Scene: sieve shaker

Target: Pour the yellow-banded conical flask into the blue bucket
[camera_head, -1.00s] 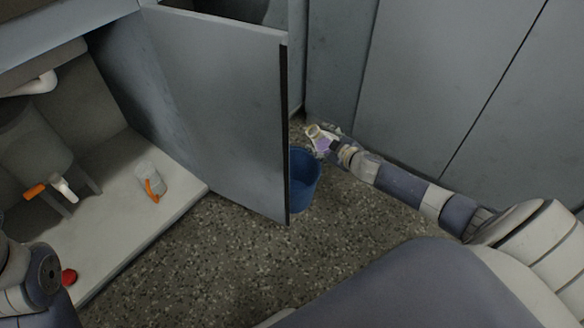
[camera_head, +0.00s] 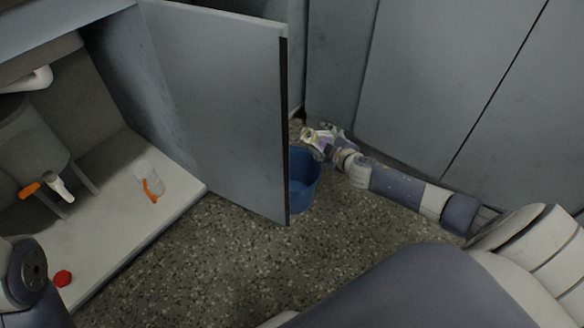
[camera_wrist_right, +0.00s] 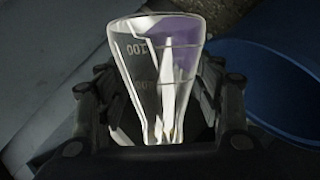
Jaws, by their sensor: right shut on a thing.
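My right gripper (camera_head: 322,141) is shut on a clear conical flask (camera_wrist_right: 158,75), just above the far right rim of the blue bucket (camera_head: 304,182). The flask sits between both fingers in the wrist view and has printed volume marks. A purple patch shows on or through its glass, and a small yellowish patch shows in the head view; I cannot make out a full yellow band. The flask looks tilted in the head view. The bucket stands on the floor, partly hidden by the cabinet door; its rim also shows in the wrist view (camera_wrist_right: 262,75). My left gripper is out of view.
An open grey cabinet door (camera_head: 220,110) stands just left of the bucket. On the white cabinet floor (camera_head: 125,225) are a clear vessel with an orange part (camera_head: 150,182) and a red cap (camera_head: 62,278). Grey cabinet fronts (camera_head: 440,90) stand behind my right arm. The speckled floor (camera_head: 190,265) is clear.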

